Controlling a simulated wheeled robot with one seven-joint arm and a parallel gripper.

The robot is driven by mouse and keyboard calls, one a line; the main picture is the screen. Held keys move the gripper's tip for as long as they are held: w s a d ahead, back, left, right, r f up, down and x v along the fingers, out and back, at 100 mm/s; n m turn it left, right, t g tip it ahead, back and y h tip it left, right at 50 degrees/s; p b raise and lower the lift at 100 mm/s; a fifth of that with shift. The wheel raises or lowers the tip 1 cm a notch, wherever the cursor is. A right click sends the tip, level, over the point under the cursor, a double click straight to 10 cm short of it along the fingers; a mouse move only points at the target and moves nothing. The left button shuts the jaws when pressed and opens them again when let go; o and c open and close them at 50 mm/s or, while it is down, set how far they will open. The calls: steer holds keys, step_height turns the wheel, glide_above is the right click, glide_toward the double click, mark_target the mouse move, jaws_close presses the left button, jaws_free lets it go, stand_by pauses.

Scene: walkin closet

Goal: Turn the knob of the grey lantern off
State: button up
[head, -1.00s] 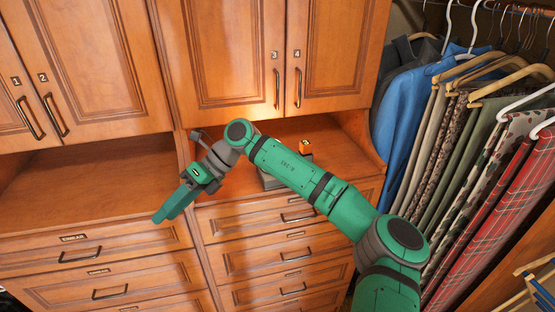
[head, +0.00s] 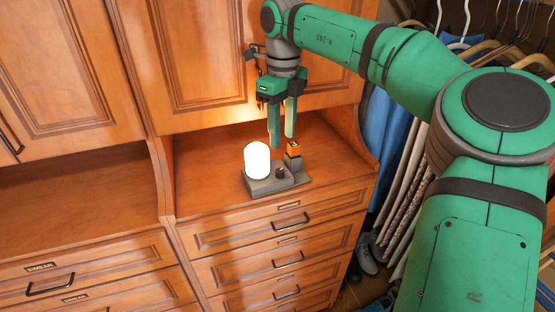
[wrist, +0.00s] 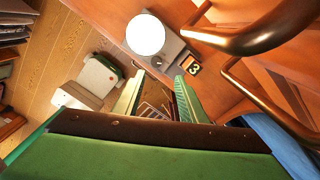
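The grey lantern (head: 262,187) stands on the shelf above the drawers in the head view, its white dome (head: 257,160) glowing brightly. A small dark knob (head: 281,173) sits on its base, right of the dome.
Cupboard doors (head: 215,60) with dark metal handles rise just behind my gripper; large handles (wrist: 262,32) show close by in the wrist view. Drawers (head: 285,255) lie below the shelf. Hanging clothes (head: 400,150) are at the right. The left shelf (head: 75,210) is bare.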

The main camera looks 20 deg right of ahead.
mark_target(280, 170)
steer(key=f, duration=0.6)
steer(key=a+f, duration=0.1)
steer(key=f, duration=0.2)
steer(key=shift+s, duration=0.35)
steer(key=shift+w+d+f, duration=0.1)
steer(key=shift+f, duration=0.6)
steer(key=shift+c, duration=0.3)
jaws_close()
